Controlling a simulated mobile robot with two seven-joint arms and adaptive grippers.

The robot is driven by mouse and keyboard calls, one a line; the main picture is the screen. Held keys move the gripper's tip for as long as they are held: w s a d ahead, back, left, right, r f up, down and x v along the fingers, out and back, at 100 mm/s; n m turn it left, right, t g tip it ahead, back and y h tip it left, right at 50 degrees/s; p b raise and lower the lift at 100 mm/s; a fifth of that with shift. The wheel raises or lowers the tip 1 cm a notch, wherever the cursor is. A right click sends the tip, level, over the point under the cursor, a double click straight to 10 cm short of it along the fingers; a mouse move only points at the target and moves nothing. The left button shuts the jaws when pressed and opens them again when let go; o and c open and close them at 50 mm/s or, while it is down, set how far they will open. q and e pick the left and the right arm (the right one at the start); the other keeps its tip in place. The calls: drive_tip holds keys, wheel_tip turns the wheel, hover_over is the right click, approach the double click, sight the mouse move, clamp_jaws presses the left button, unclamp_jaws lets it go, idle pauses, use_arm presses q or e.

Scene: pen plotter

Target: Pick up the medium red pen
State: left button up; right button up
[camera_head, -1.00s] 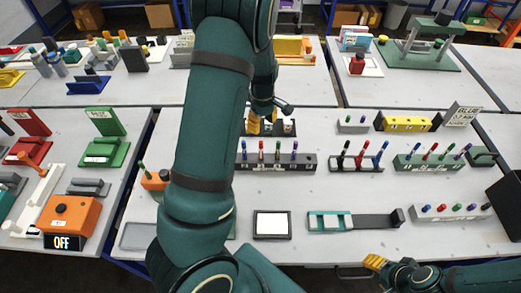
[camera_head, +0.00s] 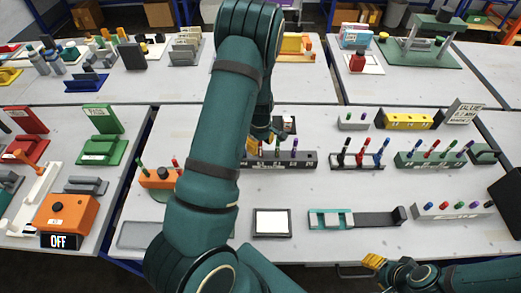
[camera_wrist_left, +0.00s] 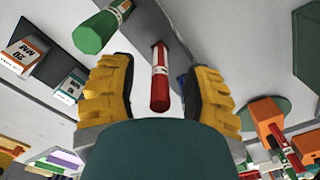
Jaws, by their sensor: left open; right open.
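A red pen (camera_wrist_left: 160,80) with a white label band stands between the spread yellow fingers of my left gripper (camera_wrist_left: 160,95) in the left wrist view. The fingers look apart from it on both sides. A green pen (camera_wrist_left: 97,32) is just left of it there. In the head view my left gripper (camera_head: 256,144) is over the left part of a dark pen rack (camera_head: 285,162), partly hidden by my arm. My right gripper (camera_head: 374,262) is open and empty at the front edge. I cannot read which pen size this is.
Other racks with red pens include a black one (camera_head: 350,166), a green one (camera_head: 412,164) and a grey one (camera_head: 435,213). An orange pen holder (camera_head: 158,179) stands left of my arm. A framed white pad (camera_head: 271,223) lies in front of the dark rack.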

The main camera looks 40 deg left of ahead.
use_arm(q)
clamp_jaws()
idle(0.3)
